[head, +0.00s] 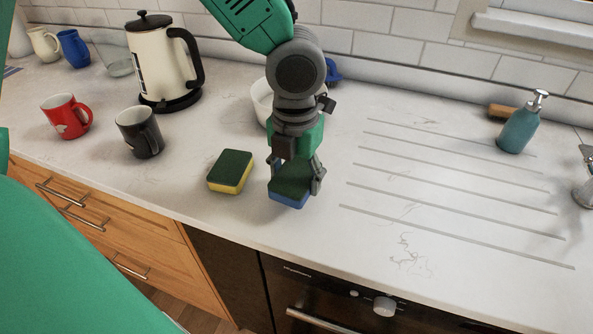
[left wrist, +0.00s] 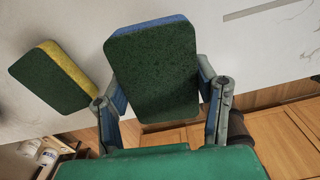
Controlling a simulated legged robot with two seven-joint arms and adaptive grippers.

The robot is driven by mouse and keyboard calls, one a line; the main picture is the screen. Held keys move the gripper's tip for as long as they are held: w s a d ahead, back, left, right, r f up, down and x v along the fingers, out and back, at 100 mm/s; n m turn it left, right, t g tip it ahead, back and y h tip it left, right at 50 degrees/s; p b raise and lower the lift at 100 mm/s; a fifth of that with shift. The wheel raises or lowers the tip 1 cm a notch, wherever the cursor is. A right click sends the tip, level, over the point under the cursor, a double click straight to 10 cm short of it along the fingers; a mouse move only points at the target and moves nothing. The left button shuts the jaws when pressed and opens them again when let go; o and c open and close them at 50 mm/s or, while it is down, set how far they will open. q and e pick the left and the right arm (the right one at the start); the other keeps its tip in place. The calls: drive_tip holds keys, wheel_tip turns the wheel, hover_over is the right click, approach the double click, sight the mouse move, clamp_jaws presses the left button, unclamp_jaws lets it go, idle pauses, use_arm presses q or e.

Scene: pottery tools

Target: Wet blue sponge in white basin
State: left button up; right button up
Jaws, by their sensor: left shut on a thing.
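A blue sponge with a dark green scouring top (head: 290,190) is between the fingers of my left gripper (head: 297,182), which is shut on it. In the left wrist view the sponge (left wrist: 155,70) fills the middle, green face toward the camera, with the fingers of the gripper (left wrist: 162,105) at its two sides. I cannot tell whether it touches the counter. The white basin (head: 261,102) stands behind my left arm, which hides much of it. My right gripper is not in view.
A yellow and green sponge (head: 231,171) lies just left of the held one. A black mug (head: 139,132), red mug (head: 66,116) and kettle (head: 160,62) stand to the left. A teal soap bottle (head: 519,126) stands at the right. The grooved counter (head: 440,190) is clear.

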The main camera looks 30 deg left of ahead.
use_arm(q)
drive_tip(key=shift+f+b, duration=0.75)
drive_tip(key=shift+f, duration=1.15)
drive_tip(key=o, duration=0.4)
drive_tip(key=shift+r, duration=0.2)
drive_tip(key=shift+r+p, duration=0.6)
drive_tip(key=shift+p, duration=0.5)
drive_tip(key=shift+r, duration=0.1)
drive_tip(key=c, duration=0.4)
drive_tip(key=shift+c, duration=0.2)
